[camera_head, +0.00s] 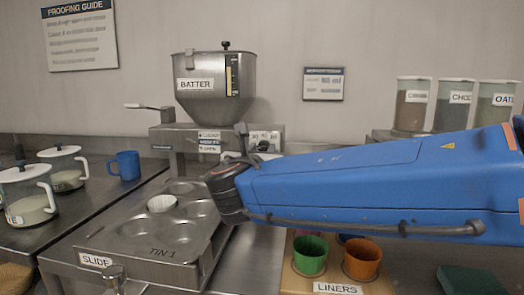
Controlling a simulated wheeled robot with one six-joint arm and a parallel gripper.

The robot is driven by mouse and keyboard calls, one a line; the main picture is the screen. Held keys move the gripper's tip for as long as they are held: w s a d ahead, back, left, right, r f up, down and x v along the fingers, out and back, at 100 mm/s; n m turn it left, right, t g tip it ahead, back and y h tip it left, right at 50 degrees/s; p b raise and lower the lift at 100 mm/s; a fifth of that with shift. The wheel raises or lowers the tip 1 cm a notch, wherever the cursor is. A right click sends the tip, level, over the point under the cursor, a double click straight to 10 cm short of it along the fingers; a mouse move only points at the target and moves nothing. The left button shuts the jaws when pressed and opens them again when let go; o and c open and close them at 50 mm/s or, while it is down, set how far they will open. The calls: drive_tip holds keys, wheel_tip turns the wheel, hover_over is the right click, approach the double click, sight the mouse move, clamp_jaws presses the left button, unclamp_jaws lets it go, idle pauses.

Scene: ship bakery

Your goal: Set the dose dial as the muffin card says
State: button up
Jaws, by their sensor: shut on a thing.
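The batter machine has a steel hopper (213,88) marked BATTER above a grey body (175,140). Its front panel (265,136) carries small scale marks too blurred to read. My gripper (240,150) is at this panel, shut on what appears to be the dose dial, which is mostly hidden behind the jaws and my blue arm. The dial's pointer setting cannot be told. Small stacked labels (209,141) sit left of the jaws; their text is too small to read surely. A small wall card (323,84) hangs right of the hopper, its lines unreadable.
A muffin tin (170,250) marked TIN 1, with one white liner (162,203), lies below the machine. A liners tray (338,289) holds coloured cups in front of my arm. White-lidded jugs (62,165) and a blue mug (125,165) stand left. Ingredient canisters (412,105) stand at back right.

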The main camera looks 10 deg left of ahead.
drive_tip(key=m, duration=0.6)
drive_tip(key=shift+m, duration=0.3)
drive_tip(key=m, duration=1.3)
drive_tip(key=shift+m, duration=0.3)
drive_tip(key=m, duration=0.6)
drive_tip(key=shift+f, duration=0.1)
drive_tip(key=shift+m, duration=0.4)
drive_tip(key=o, duration=1)
drive_tip(key=shift+o, duration=0.2)
